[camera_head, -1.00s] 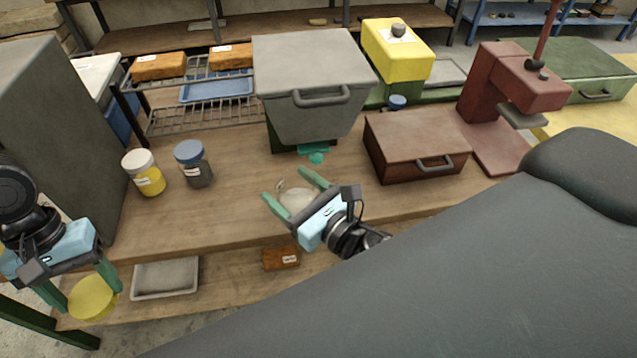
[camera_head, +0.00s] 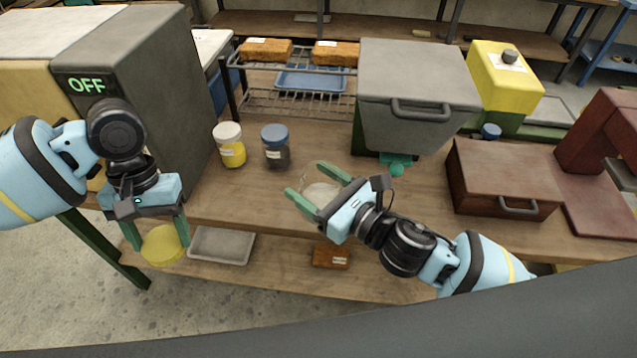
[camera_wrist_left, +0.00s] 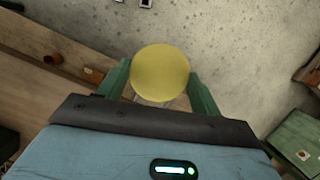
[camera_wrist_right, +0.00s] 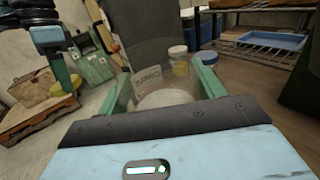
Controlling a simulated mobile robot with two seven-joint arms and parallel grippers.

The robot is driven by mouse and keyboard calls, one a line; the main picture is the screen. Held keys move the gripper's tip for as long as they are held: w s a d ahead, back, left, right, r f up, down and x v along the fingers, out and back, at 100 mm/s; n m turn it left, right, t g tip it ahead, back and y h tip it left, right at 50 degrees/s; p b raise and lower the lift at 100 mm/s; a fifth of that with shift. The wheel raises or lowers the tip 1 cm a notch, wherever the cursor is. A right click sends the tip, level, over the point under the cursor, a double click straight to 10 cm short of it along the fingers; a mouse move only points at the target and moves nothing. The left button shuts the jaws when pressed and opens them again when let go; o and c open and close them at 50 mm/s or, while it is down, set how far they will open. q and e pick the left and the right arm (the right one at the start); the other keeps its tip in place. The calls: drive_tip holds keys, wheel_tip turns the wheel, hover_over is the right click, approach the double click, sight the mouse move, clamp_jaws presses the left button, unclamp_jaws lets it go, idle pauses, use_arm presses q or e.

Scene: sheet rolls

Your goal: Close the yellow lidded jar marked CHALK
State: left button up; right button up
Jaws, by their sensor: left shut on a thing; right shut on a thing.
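My left gripper (camera_head: 157,236) is shut on a round yellow lid (camera_head: 163,246), held in front of the bench's left end. The lid fills the space between the fingers in the left wrist view (camera_wrist_left: 160,72). My right gripper (camera_head: 316,184) is shut on a clear glass jar (camera_head: 321,194) above the bench's front part. In the right wrist view the jar (camera_wrist_right: 165,98) has a pale label (camera_wrist_right: 149,80), its writing too small to read, and something whitish inside. No lid shows on this jar. Jar and lid are well apart.
A white-lidded yellow jar (camera_head: 231,150) and a blue-lidded dark jar (camera_head: 276,150) stand on the bench (camera_head: 240,200). A grey bin (camera_head: 418,85) and a dark red box (camera_head: 500,180) are right. A tall grey cabinet (camera_head: 165,75) stands left. A grey tray (camera_head: 222,246) lies below.

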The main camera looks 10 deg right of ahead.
use_arm(q)
drive_tip(key=w+d+r+n+h, duration=0.1)
drive_tip(key=w+d+r+n, duration=0.25)
drive_tip(key=d, duration=0.35)
drive_tip(key=w+d+r+n+h, duration=0.1)
drive_tip(key=w+d+r+n, duration=0.2)
drive_tip(key=d, duration=0.4)
wheel_tip(320, 180, up, 8)
drive_tip(key=n+t+h, duration=0.1)
drive_tip(key=n+t, duration=0.1)
drive_tip(key=n, duration=0.5)
hover_over(323, 173)
drive_tip(key=shift+w+a, duration=0.1)
drive_tip(key=shift+a, duration=0.25)
drive_tip(key=shift+f, duration=0.15)
drive_tip(key=shift+f, duration=1.85)
drive_tip(key=shift+f, duration=0.85)
drive_tip(key=shift+f, duration=0.5)
